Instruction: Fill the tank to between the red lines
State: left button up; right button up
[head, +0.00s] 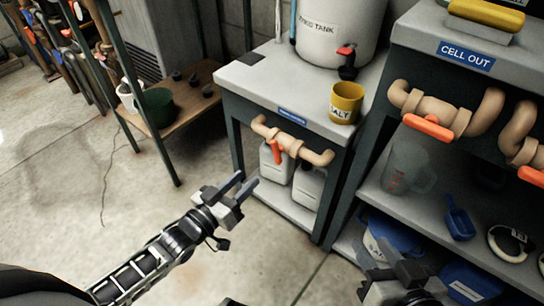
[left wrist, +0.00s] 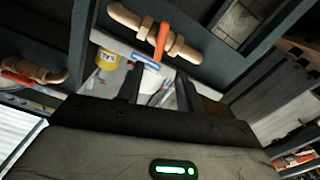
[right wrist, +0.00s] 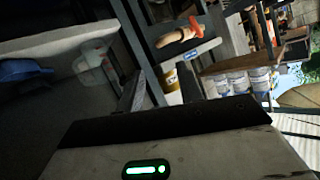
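The white tank (head: 322,40), with "TANK" readable on its label, stands on the grey bench; its top is cut off. A red-handled tap (head: 346,58) sits low on its front. I cannot make out red lines or a liquid level on the tank. A clear jug (head: 408,165) with red markings stands on the right shelf. A yellow cup (head: 346,102) marked "SALT" stands on the bench. My left gripper (head: 248,177) is open and empty, in front of the bench. My right gripper (head: 388,254) is open and empty, in front of the lower right shelves.
A tan pipe with an orange valve handle (head: 277,152) runs along the bench front. Another orange-handled valve (head: 428,127) is below the "CELL OUT" sign (head: 466,56). White canisters (head: 309,187) stand below the bench. A blue scoop (head: 459,220) lies on the right shelf. Open floor lies left.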

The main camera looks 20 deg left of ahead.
aim_at(274, 152)
pick_arm(q)
jog(key=b+x, duration=0.2)
jog(key=x, duration=0.8)
jog(key=shift+w+d+f+b, duration=0.1)
jog(key=shift+w+d+b, duration=0.05)
jog(key=shift+w+b, duration=0.2)
jog(key=shift+w, duration=0.2)
pick_arm(e)
jog(key=shift+w+a+r+t+y, duration=0.1)
jog(key=shift+a+r+t+y, duration=0.2)
jog(key=shift+r, duration=0.25)
jog(key=shift+w+a+r+t+y, duration=0.1)
jog(key=shift+a+r+t+y, duration=0.1)
jog(key=shift+r+t+y, duration=0.25)
pick_arm(q)
grip_shut()
